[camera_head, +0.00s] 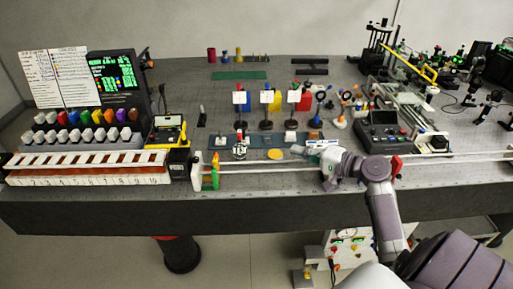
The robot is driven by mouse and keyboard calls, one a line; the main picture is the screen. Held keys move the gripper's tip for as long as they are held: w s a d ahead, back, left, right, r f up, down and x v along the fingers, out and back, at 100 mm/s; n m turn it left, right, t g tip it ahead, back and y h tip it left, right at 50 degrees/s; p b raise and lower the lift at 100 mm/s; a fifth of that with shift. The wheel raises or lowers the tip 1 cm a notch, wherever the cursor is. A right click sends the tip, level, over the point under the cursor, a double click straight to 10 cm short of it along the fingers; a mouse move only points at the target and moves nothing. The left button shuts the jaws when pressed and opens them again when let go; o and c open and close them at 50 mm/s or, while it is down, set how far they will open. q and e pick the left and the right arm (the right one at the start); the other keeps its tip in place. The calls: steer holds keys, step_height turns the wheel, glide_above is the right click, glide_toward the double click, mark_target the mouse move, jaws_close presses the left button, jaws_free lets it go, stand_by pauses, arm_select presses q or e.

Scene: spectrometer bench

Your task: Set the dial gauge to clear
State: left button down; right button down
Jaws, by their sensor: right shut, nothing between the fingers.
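My right arm comes in from the lower right over the bench's front edge. Its gripper (300,151) points left, low over the front of the bench, and is shut and empty. A yellow disc (275,154) lies just left of its fingertips. I cannot make out for certain which thing is the dial gauge. Small round dials (348,233) show on a white cabinet under the bench, apart from the gripper. Their readings are too small to tell. My left gripper is not in view.
A long rail (450,158) runs along the bench front, behind my arm. Several posts with white cards (266,97) stand behind the gripper. A numbered rack (85,178) fills the left front. A dark console (384,130) stands to the right. The back-left bench has free room.

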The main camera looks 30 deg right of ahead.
steer(key=shift+w, duration=0.1)
steer(key=p, duration=0.4)
glide_toward(240, 146)
steer(key=w+d, duration=0.2)
steer(key=w, duration=0.1)
steer(key=w+d, duration=0.1)
steer(key=w, duration=0.1)
steer(key=shift+d+f, duration=0.15)
steer(key=shift+d, duration=0.15)
steer(key=a, duration=0.1)
steer(key=a+p, duration=0.1)
steer(key=w+a+f, duration=0.1)
steer(key=shift+a+f, duration=0.1)
steer(key=shift+a, duration=0.2)
steer(key=shift+a, duration=0.2)
